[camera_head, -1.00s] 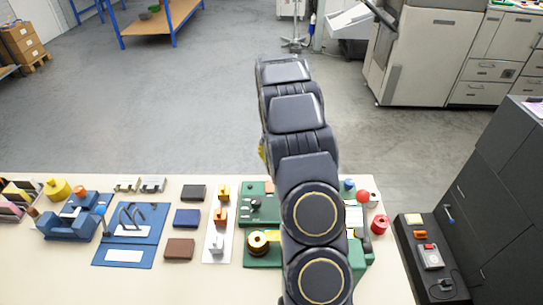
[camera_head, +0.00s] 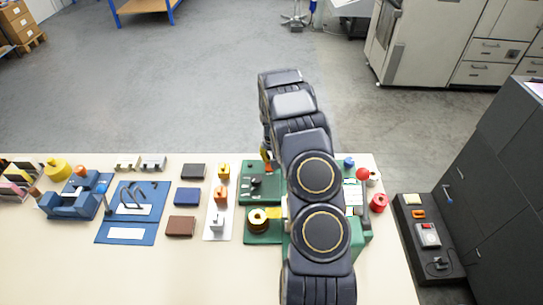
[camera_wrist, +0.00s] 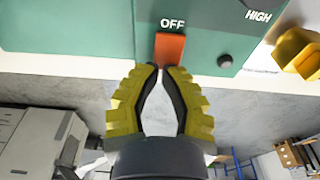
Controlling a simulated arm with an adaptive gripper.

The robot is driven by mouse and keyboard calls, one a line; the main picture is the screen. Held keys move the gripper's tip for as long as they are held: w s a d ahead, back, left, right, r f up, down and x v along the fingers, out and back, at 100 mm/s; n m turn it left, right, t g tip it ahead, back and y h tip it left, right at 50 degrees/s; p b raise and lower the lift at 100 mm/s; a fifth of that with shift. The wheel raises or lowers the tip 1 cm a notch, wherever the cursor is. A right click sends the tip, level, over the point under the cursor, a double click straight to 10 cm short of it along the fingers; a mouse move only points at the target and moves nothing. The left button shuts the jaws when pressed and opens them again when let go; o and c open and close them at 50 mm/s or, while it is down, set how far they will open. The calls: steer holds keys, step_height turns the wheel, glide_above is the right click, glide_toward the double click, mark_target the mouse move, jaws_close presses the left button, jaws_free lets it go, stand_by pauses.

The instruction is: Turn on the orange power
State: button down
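In the wrist view, an orange power switch (camera_wrist: 170,48) sits at the edge of a green panel (camera_wrist: 215,30), just under the word OFF. My gripper (camera_wrist: 161,69) has yellow ribbed fingers with dark inner pads. Its fingertips are close together, right at the near edge of the orange switch, and hold nothing. Whether they touch the switch I cannot tell. In the head view, my gripper (camera_head: 266,158) is at the far edge of the green panel (camera_head: 248,194), and my arm covers much of the green equipment.
A red knob (camera_head: 379,203) is at right.

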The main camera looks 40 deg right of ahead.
steer(key=shift+w+f, duration=0.15)
steer(key=shift+f, duration=0.2)
steer(key=shift+r, duration=0.15)
steer(key=shift+r, duration=0.75)
step_height(320, 180, up, 14)
steer(key=w+d, duration=0.1)
stand_by(0.8)
